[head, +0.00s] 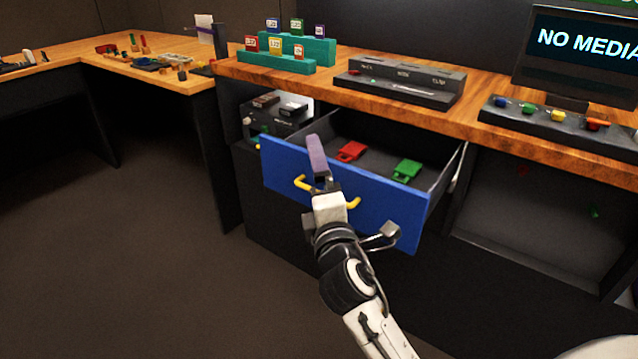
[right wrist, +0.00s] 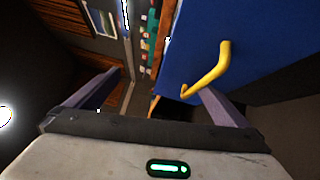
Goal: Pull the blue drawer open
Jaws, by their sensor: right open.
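The blue drawer (head: 395,208) stands pulled out from under the wooden counter, its inside showing. A red piece (head: 351,151) and a green piece (head: 407,170) lie in it. Its yellow handle (head: 353,204) is partly hidden behind my right gripper (head: 318,158), which is in front of the drawer face. In the right wrist view, the right gripper (right wrist: 158,98) has its fingers wide apart with nothing held between them. The handle (right wrist: 221,66) and blue front (right wrist: 262,50) show there too. The handle's lower end is close to the right-hand finger; I cannot tell whether they touch.
The wooden counter (head: 400,110) above carries a teal card rack (head: 310,50), a grey control box (head: 400,85) and a panel with coloured knobs (head: 560,122). A dark machine (head: 272,120) sits on the shelf left of the drawer. The floor (head: 150,260) at left is clear.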

